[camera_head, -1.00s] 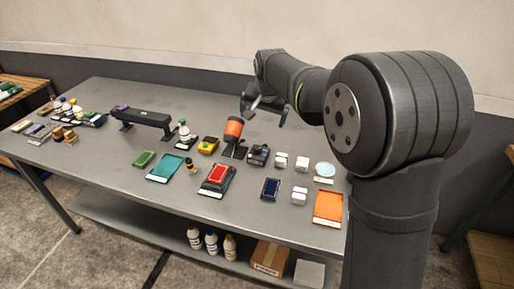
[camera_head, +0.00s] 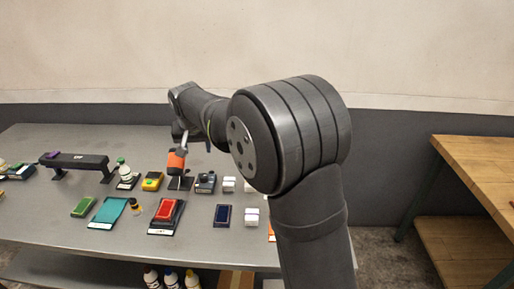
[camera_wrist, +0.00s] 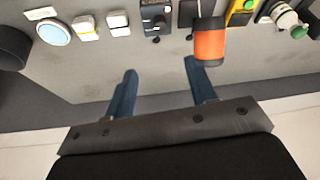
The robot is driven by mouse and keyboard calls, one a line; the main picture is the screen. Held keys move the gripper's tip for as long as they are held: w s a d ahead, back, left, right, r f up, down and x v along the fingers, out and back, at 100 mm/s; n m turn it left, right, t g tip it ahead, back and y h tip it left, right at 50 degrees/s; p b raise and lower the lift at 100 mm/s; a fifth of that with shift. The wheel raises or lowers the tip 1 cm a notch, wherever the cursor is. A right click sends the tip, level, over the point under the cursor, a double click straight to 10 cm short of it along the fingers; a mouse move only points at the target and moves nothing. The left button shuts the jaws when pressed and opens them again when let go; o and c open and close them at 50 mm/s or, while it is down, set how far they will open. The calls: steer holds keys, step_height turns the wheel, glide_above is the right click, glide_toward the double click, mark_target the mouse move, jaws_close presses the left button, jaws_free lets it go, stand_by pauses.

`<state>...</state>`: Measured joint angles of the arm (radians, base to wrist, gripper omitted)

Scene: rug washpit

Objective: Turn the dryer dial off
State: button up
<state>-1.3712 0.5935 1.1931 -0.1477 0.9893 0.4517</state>
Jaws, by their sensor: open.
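A small dark box (camera_head: 205,182) that looks like the dial unit sits on the grey table, right of an orange cylinder, likely the dryer (camera_head: 176,162), on a dark stand. In the wrist view the dark box (camera_wrist: 155,20) is at the top centre, with the orange cylinder (camera_wrist: 210,42) right of it. The dial's setting is too small to read. My gripper (camera_head: 196,142) is over the table behind these things. In the wrist view its two blue fingers (camera_wrist: 160,70) are apart, with nothing between them and clear of the box.
White-topped blocks (camera_head: 229,184) stand just right of the dark box. A yellow box (camera_head: 152,181) and a green-capped bottle (camera_head: 124,174) stand left of the orange cylinder. A wooden bench (camera_head: 465,150) stands at the right.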

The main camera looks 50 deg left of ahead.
mark_target(203, 176)
steer(key=x, duration=1.8)
steer(key=shift+a+f, duration=0.1)
steer(key=shift+a, duration=0.05)
steer(key=c, duration=1)
